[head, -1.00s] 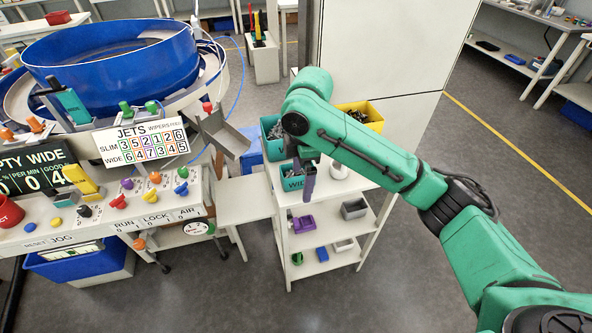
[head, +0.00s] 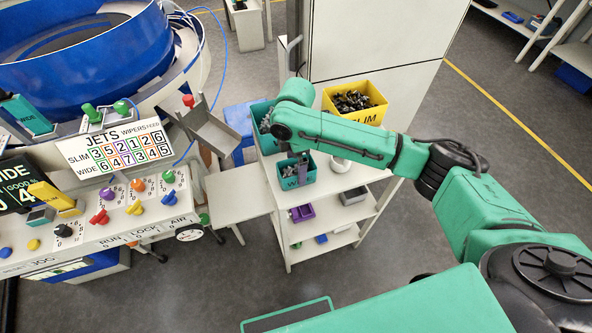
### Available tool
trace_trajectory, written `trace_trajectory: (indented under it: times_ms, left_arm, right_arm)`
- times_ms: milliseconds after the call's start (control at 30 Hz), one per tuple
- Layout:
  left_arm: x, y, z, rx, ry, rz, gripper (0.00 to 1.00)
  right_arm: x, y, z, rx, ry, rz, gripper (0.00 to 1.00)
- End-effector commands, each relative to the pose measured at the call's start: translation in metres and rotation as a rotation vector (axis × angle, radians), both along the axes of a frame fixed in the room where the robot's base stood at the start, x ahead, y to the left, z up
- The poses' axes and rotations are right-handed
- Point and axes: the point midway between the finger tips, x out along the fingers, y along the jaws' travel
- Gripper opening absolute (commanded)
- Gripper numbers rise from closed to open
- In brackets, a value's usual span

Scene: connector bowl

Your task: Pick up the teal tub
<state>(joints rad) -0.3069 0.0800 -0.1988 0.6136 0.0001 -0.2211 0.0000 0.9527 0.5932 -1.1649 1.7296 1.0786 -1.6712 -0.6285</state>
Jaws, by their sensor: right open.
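A small teal tub (head: 290,183) with a partly hidden label beginning "WI" stands at the front of the white shelf unit's top. A second teal container (head: 259,121) with dark parts in it stands behind it, partly covered by my right arm. My right gripper (head: 302,168) points down from the wrist at the small teal tub. Its jaws are open, and the fingers overlap the tub's rim in this view. I cannot tell whether they touch it. My left gripper is not in view.
A yellow bin (head: 368,114) of dark parts stands behind my right forearm. A white round object (head: 340,165) is just right of the small tub. A grey chute (head: 214,135) and a low white side table (head: 238,194) lie to the left, beside the control panel (head: 110,222).

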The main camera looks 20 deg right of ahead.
Motion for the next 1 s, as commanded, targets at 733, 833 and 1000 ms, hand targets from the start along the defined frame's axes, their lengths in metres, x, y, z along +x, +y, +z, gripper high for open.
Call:
trace_trajectory:
  times_ms: [733, 833, 1000]
  left_arm:
    - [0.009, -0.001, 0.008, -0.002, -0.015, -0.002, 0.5]
    - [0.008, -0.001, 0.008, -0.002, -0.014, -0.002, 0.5]
    - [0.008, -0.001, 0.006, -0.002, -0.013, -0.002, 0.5]
  right_arm:
    - [0.0, -0.001, -0.031, -0.001, -0.002, 0.001, 0.16]
    - [0.0, -0.001, -0.031, -0.001, -0.002, 0.001, 0.16]
    - [0.0, 0.0, -0.019, 0.001, -0.003, 0.002, 0.16]
